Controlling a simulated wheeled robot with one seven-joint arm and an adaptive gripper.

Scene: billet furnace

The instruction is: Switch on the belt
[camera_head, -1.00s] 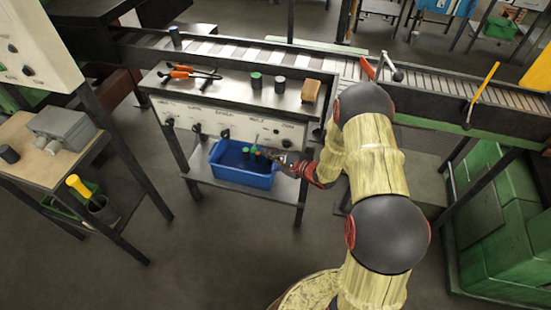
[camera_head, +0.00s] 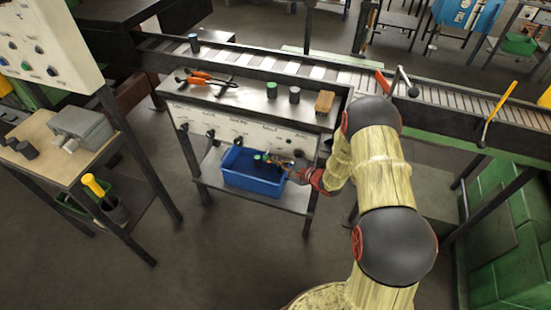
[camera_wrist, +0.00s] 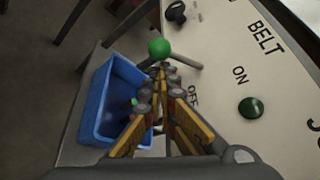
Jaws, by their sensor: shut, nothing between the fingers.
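The control panel (camera_wrist: 285,85) fills the right of the wrist view, with the words BELT, ON and OFF. A round green button (camera_wrist: 252,107) sits beside ON. A green ball (camera_wrist: 159,47) shows just beyond my fingertips, next to a grey rod that seems to run to the panel; their joint is unclear. My gripper (camera_wrist: 160,72) is shut and empty, in front of the panel close to OFF and left of the green button. I cannot tell if it touches the ball. In the head view my gripper (camera_head: 282,163) is by the panel's lower right, over the blue bin (camera_head: 238,178).
A black knob (camera_wrist: 176,11) is higher on the panel. The bin stands on the lower shelf (camera_head: 291,200) just under my gripper. Pliers (camera_head: 207,79), small cylinders and a tan block (camera_head: 324,102) lie on top. The conveyor (camera_head: 330,75) runs behind. Floor in front is clear.

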